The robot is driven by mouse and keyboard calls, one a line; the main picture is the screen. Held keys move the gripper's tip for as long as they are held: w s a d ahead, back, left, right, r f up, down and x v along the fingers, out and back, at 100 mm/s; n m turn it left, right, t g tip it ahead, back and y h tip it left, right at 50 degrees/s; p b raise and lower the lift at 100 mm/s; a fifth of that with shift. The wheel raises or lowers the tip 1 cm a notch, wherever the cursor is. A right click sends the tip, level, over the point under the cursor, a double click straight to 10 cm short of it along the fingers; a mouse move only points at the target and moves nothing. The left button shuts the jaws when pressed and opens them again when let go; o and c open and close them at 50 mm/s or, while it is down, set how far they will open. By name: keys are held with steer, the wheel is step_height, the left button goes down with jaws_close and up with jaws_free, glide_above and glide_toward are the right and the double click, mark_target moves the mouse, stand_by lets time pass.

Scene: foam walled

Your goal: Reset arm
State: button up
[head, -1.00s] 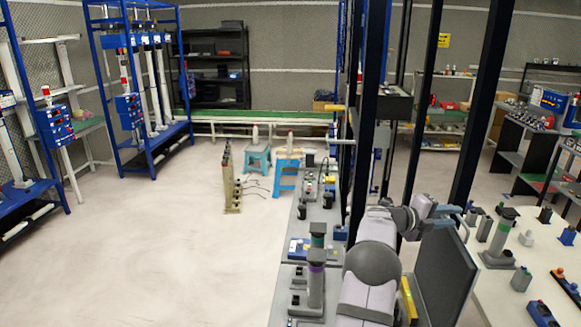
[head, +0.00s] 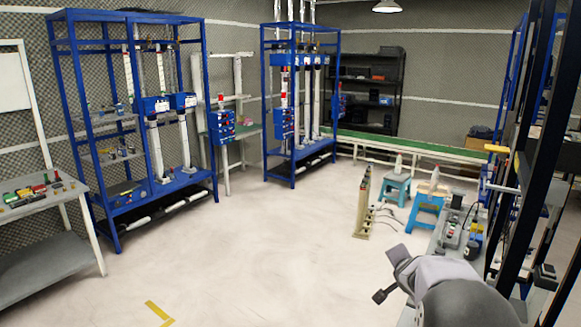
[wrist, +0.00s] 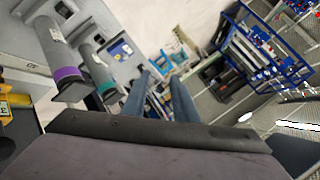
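My gripper (wrist: 160,86) shows in the wrist view as two blue-grey fingers. They stand apart with nothing between them, so it is open and empty. In the head view, my arm rises at the lower right with its end toward the left over the pale floor; the fingers cannot be made out there. In the wrist view, a grey post with a purple band (wrist: 68,72) and one with a green band (wrist: 104,84) stand on a grey bench (wrist: 28,52), left of the fingers and apart from them.
Blue racks (head: 205,110) and (head: 264,95) stand at the left and back. A grey table with small parts (head: 45,250) is at the far left. Blue stools (head: 396,190) and (head: 428,208) and dark posts (head: 549,150) are at the right. The middle floor (head: 240,250) is clear.

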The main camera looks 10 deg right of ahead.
steer(key=s+a+f+n+g+y, duration=0.1)
steer(key=s+a+f+n+y, duration=0.15)
steer(key=a, duration=0.45)
steer(key=s+a+f+n+g+y, duration=0.1)
steer(key=s+a+f+n, duration=0.2)
steer(key=a, duration=0.4)
steer(key=s+a+f+n+g+y, duration=0.1)
steer(key=s+a+f+n+y, duration=0.2)
steer(key=a, duration=0.4)
steer(key=s+a+f+n+g, duration=0.1)
steer(key=s+a+n+g, duration=0.1)
steer(key=s, duration=0.5)
steer(key=s+a+f+n+g, duration=0.1)
steer(key=s+a+n+g, duration=0.1)
steer(key=s, duration=0.6)
steer(key=s+a+f+n+g+h, duration=0.1)
steer(key=s+a+n+g, duration=0.1)
steer(key=s, duration=0.5)
steer(key=shift+s+a+f+n+g, duration=0.3)
steer(key=shift+s+a+f+n, duration=0.1)
steer(key=shift+a+n, duration=0.5)
steer(key=shift+o, duration=0.4)
steer(key=shift+w, duration=0.1)
